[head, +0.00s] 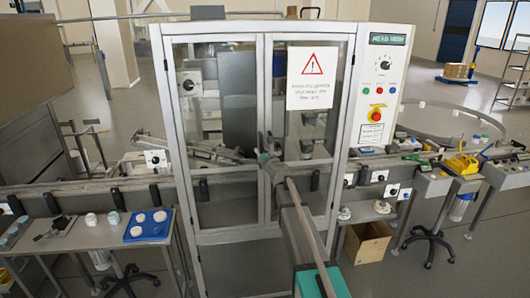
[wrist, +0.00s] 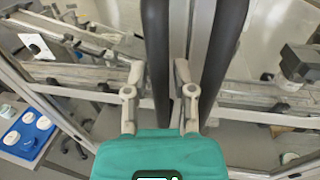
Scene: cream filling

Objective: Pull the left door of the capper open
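The capper (head: 157,95) is a grey-framed cabinet with two glazed doors, both of which look closed. The left door (head: 219,80) is plain glass; the right door (head: 326,119) carries a white warning sign. In the wrist view the left door's dark upright handle (wrist: 158,50) runs between my two fingers, and the right door's handle (wrist: 226,50) stands just right of them. In the head view my gripper (head: 265,150) is small at the door seam, and my arm partly hides the right door.
A control panel (head: 377,85) with buttons stands right of the doors. A conveyor runs out on both sides. A cardboard box (head: 367,243) is at lower right. Floor before the left door looks clear.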

